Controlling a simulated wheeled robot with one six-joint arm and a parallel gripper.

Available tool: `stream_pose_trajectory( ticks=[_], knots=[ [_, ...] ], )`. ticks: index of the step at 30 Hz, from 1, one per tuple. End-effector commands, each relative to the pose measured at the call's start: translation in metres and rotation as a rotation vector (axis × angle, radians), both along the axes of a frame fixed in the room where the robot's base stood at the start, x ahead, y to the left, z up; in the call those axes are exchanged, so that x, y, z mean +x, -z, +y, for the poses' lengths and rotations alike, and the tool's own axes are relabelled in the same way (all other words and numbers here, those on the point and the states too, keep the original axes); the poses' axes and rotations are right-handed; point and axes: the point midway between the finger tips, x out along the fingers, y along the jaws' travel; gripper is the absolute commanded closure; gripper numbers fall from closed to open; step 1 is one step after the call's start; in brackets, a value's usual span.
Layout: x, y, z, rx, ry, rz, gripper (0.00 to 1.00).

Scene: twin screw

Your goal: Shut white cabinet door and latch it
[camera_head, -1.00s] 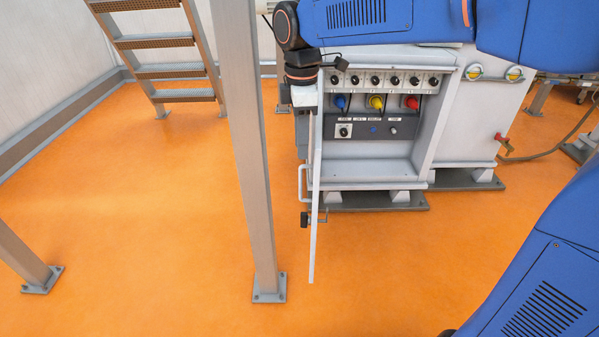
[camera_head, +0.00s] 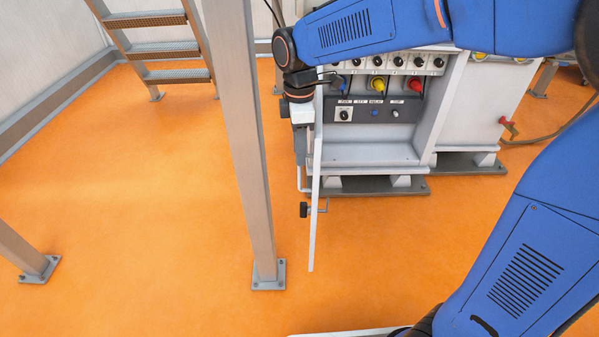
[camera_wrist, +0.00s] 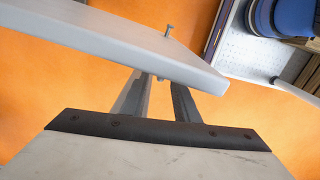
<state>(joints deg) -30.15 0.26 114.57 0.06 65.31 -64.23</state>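The white cabinet (camera_head: 372,154) stands behind its door (camera_head: 315,225). The door stands open, swung out and seen nearly edge-on at the cabinet's left side. A light handle bar (camera_head: 300,180) is on the door's left face, with a dark-knobbed latch (camera_head: 305,210) below it. My gripper (camera_wrist: 158,84) is on the left side of the door, near its upper part. Its two fingers are apart in the wrist view, with orange floor between them. The door panel (camera_wrist: 120,45) hides the fingertips, so contact with the door cannot be told.
A grey post (camera_head: 243,150) stands on the floor just left of the door. A ladder (camera_head: 165,50) is at the back left. Orange floor (camera_head: 420,235) is clear in front of the cabinet.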

Motion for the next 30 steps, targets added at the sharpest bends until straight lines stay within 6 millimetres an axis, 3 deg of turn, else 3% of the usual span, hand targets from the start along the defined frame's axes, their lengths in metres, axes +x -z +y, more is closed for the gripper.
stream_pose_trajectory(
  ticks=[6,15,27,28,30],
  knots=[
    [0.0,0.039,0.0,-0.001,0.0,0.002,0.72],
    [0.0,0.076,0.0,-0.001,0.0,0.001,0.72],
    [0.0,0.082,0.0,0.0,0.0,-0.001,0.72],
    [0.0,0.082,0.0,0.0,0.0,-0.001,0.74],
    [0.0,0.082,0.0,0.0,0.0,-0.001,0.91]
  ],
)
